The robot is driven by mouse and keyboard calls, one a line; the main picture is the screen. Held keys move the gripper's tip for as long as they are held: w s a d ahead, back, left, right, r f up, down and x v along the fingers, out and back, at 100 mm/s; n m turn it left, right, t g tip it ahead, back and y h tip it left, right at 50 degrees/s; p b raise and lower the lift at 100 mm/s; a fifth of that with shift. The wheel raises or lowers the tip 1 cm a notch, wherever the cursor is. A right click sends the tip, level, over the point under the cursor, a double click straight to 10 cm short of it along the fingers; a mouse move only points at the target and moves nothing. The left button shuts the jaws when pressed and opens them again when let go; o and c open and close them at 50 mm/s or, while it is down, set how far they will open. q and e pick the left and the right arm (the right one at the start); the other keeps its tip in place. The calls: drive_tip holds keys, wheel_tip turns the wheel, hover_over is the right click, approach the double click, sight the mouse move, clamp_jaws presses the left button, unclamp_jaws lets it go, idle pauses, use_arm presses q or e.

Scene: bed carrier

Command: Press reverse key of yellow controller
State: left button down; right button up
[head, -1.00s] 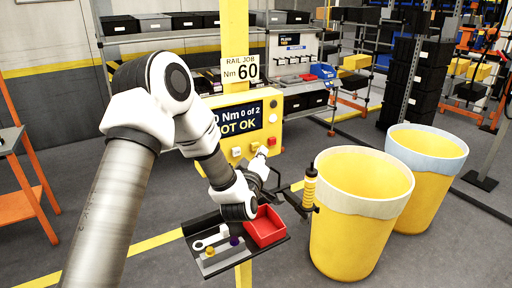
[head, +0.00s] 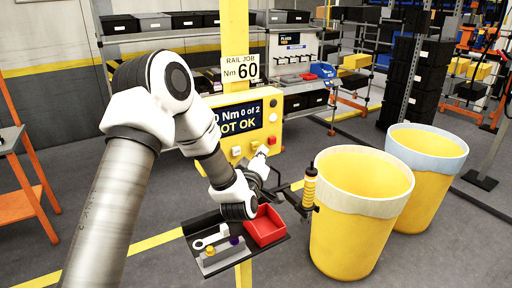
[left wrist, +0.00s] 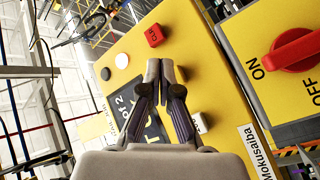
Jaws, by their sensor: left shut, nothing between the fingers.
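The yellow controller (head: 275,112) is fixed to the yellow post and has a dark display reading "Nm 0 of 2" and "NOT OK". In the left wrist view its yellow face (left wrist: 205,60) carries a lettered red button (left wrist: 154,36), a round white button (left wrist: 122,61), a dark round button (left wrist: 105,74) and a whitish button (left wrist: 200,122). I cannot tell which is the reverse key. My left gripper (head: 263,152) is shut and empty, in front of the controller's lower buttons. Its fingertips (left wrist: 160,66) hide part of the face; I cannot tell whether they touch it. My right gripper is out of view.
Two yellow barrels (head: 345,240) are on the right. A red ON/OFF switch (left wrist: 297,49) is right of the controller face in the wrist view.

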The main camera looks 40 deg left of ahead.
use_arm(q)
drive_tip(key=shift+w+a, duration=0.15)
drive_tip(key=shift+a, duration=0.25)
drive_tip(key=shift+w+a, duration=0.2)
drive_tip(key=shift+a, duration=0.2)
idle(0.9)
drive_tip(key=shift+s+d+b, duration=0.35)
drive_tip(key=shift+d+b, duration=0.25)
drive_tip(key=shift+d, duration=0.25)
